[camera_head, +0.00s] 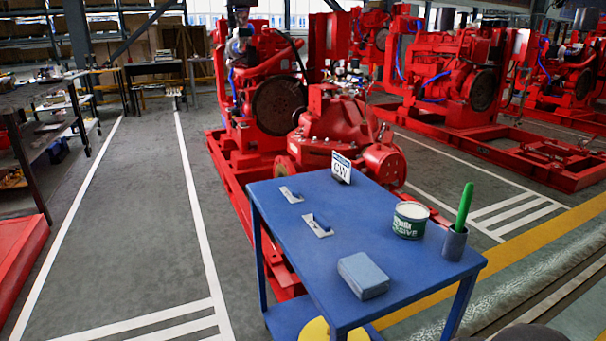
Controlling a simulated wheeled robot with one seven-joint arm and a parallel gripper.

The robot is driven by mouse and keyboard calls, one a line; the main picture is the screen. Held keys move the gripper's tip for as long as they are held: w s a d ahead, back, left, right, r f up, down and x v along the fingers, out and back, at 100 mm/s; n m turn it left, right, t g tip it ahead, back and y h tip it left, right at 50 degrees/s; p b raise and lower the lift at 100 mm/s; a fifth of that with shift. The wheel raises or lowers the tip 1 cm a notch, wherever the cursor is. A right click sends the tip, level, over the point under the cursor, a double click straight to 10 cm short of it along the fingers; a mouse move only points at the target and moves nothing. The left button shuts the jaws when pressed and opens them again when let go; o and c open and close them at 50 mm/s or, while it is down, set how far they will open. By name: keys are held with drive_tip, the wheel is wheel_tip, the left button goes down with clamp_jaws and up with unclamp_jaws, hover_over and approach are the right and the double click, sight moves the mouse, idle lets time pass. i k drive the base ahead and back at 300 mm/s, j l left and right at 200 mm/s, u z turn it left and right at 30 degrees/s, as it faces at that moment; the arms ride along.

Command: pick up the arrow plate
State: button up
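A small white plate with a blue top band and dark lettering that looks like "CW" (341,168) stands tilted near the far edge of the blue table (345,220). It appears to be the arrow plate, but I cannot make out an arrow at this size. Nothing on the table covers it. My gripper is not in view.
On the table are two small plates with blue handles (291,195) (318,225), a grey-blue block (363,275), a white-and-green tub (410,220) and a grey cup (454,243) holding a green stick (465,206). Red pumpsets (330,130) stand behind. Floor left is clear.

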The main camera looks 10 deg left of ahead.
sight(292, 194)
drive_tip(key=k+j, duration=0.1)
drive_tip(key=j, duration=0.6)
drive_tip(key=i+j+z, duration=0.1)
drive_tip(key=i+j, duration=0.15)
drive_tip(key=i+j+z, duration=0.1)
drive_tip(key=j, duration=0.3)
drive_tip(key=i+j+z, duration=0.15)
drive_tip(key=i+j, duration=0.15)
drive_tip(key=i+j+z, duration=0.1)
drive_tip(key=j, duration=0.4)
drive_tip(key=i, duration=0.1)
